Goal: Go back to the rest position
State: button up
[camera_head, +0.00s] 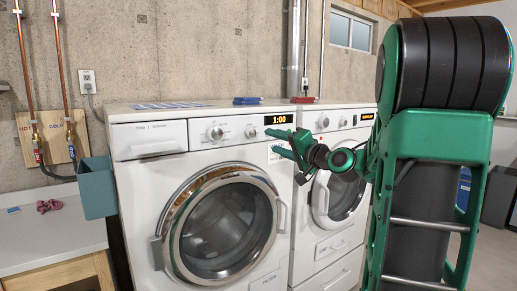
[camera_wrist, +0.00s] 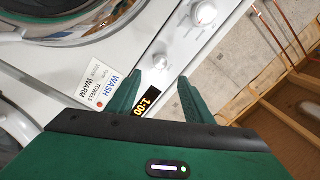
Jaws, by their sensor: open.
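My gripper (camera_head: 281,143) is green and open, with nothing between its fingers. In the head view it is in front of the right end of the left washing machine's control panel, close to the lit "1:00" display (camera_head: 278,119). In the wrist view the two spread fingers (camera_wrist: 165,92) point over the panel, with a small knob (camera_wrist: 160,61) beyond them. The left washing machine (camera_head: 150,215) has its round glass door (camera_head: 222,225) closed. Whether the fingers touch the panel cannot be told.
A second white machine (camera_head: 328,250) stands right beside the first. A blue-grey bin (camera_head: 97,187) hangs at the left, by a counter (camera_head: 45,235) with a pink cloth (camera_head: 49,205). A "WASH TOWELS WARM" label (camera_wrist: 100,85) is on the machine front. Small red and blue items lie on top.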

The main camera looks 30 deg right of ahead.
jog(key=s+a+f+n+g, duration=0.2)
jog(key=s+a+f+g, duration=0.3)
jog(key=f, duration=0.5)
jog(key=s+a+f+n+g, duration=0.25)
jog(key=s+f+g, duration=0.25)
jog(key=s+f, duration=0.3)
jog(key=s+a+f+g, duration=0.1)
jog(key=s+f+g, duration=0.3)
jog(key=s, duration=0.7)
jog(key=s+a+f+g+h, duration=0.1)
jog(key=s+f+g, duration=0.3)
jog(key=s, duration=0.7)
jog(key=shift+s+f+g, duration=0.3)
jog(key=shift+s, duration=0.1)
jog(key=shift+n, duration=0.25)
